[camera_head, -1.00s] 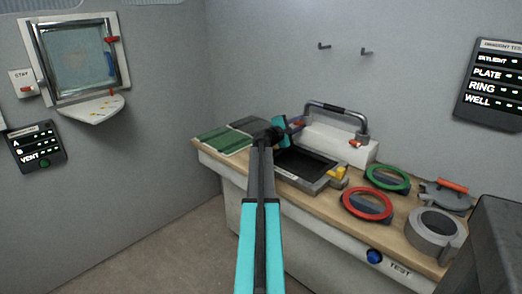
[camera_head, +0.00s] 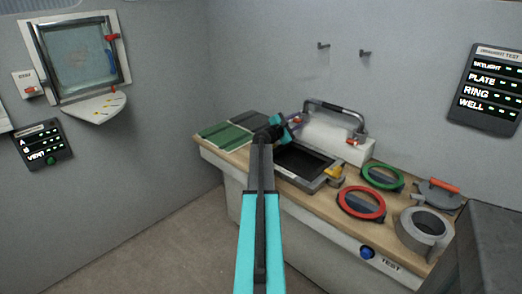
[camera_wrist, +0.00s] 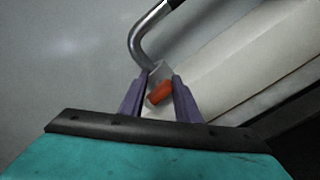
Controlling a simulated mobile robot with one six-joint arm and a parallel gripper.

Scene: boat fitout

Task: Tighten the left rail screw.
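The grab rail (camera_head: 335,108), a grey bar with a dark grip, stands on a white ledge (camera_head: 322,135) at the back of the bench. Its left screw, an orange-red head (camera_wrist: 160,93), sits at the foot of the rail post (camera_wrist: 140,38) in the wrist view. My gripper (camera_wrist: 161,76) has its two purple fingers apart, one on each side of this screw. I cannot see clear contact between fingers and screw. In the head view my gripper (camera_head: 292,121) is at the rail's left foot and largely hides it. The right rail screw (camera_head: 353,141) is red and uncovered.
On the bench in front of the ledge are a dark framed recess (camera_head: 328,182), a yellow latch (camera_head: 335,171), a green ring (camera_head: 382,177), a red ring (camera_head: 361,203) and a grey ring (camera_head: 424,231). A status board (camera_head: 492,90) hangs right.

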